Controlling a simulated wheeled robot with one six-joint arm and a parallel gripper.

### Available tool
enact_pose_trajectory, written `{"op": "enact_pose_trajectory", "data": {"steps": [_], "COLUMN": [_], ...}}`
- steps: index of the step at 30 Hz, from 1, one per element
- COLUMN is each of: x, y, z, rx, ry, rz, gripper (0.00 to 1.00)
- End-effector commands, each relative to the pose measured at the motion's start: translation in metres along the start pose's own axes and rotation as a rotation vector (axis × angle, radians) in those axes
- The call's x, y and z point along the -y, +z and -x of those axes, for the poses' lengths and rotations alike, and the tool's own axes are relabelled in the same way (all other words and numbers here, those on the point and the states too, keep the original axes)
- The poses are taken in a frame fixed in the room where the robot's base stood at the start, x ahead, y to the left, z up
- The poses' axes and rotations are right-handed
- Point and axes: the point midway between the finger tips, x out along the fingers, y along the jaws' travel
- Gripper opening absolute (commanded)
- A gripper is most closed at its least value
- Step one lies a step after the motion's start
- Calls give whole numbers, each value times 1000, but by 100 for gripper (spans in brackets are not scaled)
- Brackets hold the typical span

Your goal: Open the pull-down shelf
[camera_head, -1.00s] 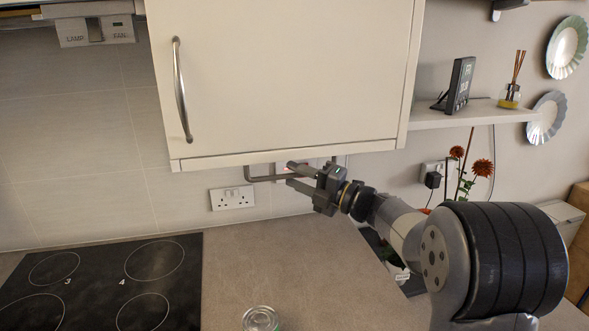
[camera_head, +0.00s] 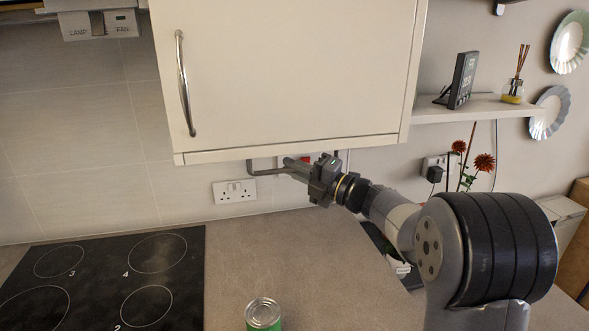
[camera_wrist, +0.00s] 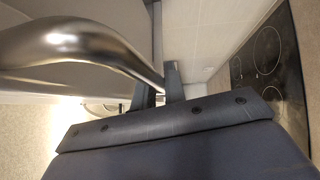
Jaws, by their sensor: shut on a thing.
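The pull-down shelf shows as a thin grey bar handle (camera_head: 264,171) under the bottom edge of the white wall cabinet (camera_head: 295,75). The rest of the shelf is hidden by the cabinet. My gripper (camera_head: 298,168) is just below the cabinet's underside, coming from the right, shut on the bar. In the wrist view the bar (camera_wrist: 75,45) is a shiny curved metal tube running down to my gripper's fingers (camera_wrist: 160,90). The cabinet door, with its upright chrome handle (camera_head: 185,85), is closed.
Below are a grey worktop (camera_head: 290,255), a black hob (camera_head: 105,275) at left and a green can (camera_head: 263,315) at the front. A small shelf (camera_head: 475,107) with a dark device and reed diffuser is at right, above red flowers (camera_head: 470,155). The middle of the worktop is clear.

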Motion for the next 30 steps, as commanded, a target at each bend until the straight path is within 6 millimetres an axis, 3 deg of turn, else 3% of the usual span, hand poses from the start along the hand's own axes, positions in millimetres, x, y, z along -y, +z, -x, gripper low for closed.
{"op": "enact_pose_trajectory", "data": {"steps": [17,23,30], "x": [11,32,72], "y": [-2,-5,-10], "z": [1,4,10], "rx": [-1,-1,-1], "ry": [-2,-3,-4], "rz": [-1,-2,-3], "gripper": [0,0,0]}}
